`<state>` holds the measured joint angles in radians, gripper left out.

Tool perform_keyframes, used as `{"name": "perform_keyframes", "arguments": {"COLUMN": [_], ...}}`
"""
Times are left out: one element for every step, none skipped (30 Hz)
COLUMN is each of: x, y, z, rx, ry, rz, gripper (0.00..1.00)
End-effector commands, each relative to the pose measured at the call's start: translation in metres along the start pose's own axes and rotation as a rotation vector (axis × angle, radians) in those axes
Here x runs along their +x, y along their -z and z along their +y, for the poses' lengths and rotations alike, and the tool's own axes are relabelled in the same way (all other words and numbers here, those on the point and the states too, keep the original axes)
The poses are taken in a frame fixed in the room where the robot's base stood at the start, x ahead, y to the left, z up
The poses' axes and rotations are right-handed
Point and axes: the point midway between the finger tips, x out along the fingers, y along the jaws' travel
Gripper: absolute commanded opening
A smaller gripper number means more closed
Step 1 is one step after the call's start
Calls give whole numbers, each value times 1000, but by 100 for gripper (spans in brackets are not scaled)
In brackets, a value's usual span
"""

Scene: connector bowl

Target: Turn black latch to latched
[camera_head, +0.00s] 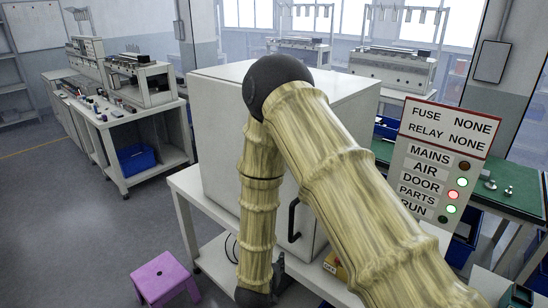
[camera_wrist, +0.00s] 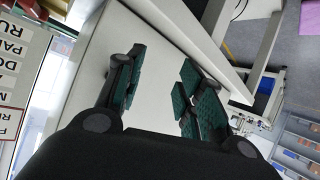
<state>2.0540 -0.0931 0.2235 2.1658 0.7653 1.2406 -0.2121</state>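A black upright bar-shaped handle (camera_head: 293,221) is on the front of the white cabinet (camera_head: 222,150) in the head view, in the gap between my arm links. It is the only black fitting I see there, and I cannot tell if it is the latch. My gripper (camera_head: 279,276) is small and partly hidden at the bottom of the head view, below the handle and apart from it. In the wrist view, my gripper (camera_wrist: 158,92) has its two teal-padded fingers spread, with only a pale surface behind the gap. No latch is recognisable there.
The cabinet stands on a white table (camera_head: 184,186). A sign (camera_head: 440,165) shows red beside DOOR and green beside AIR and PARTS. A purple stool (camera_head: 165,276) stands at lower left, with open floor behind it.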

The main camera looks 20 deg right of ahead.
Motion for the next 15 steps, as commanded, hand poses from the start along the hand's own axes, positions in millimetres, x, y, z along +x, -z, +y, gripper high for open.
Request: {"name": "perform_keyframes", "arguments": {"x": [-7, -11, -18, -24, -31, -42, -50, -59, -70, -79, -87, -97, -103, -108, -115], "y": [46, 68, 97, 118, 139, 163, 181, 197, 216, 228, 239, 251, 258, 265, 271], "z": [-9, -13, -17, -20, -22, -24, -26, -27, -28, -28, -29, -30, -30, -30, -31], "rx": [36, 55, 82, 101, 122, 146, 165, 182, 203, 218, 231, 245, 255, 264, 273], "ry": [-43, -73, -115, -148, -182, -225, -259, -290, -331, -360, -387, -418, -439, -457, -476], "rz": [79, 121, 174, 210, 246, 289, 318, 344, 373, 392, 409, 425, 436, 444, 453], "gripper": [38, 38, 38, 38, 38, 38, 38, 38, 38, 38, 38, 38, 38, 38, 38]}}
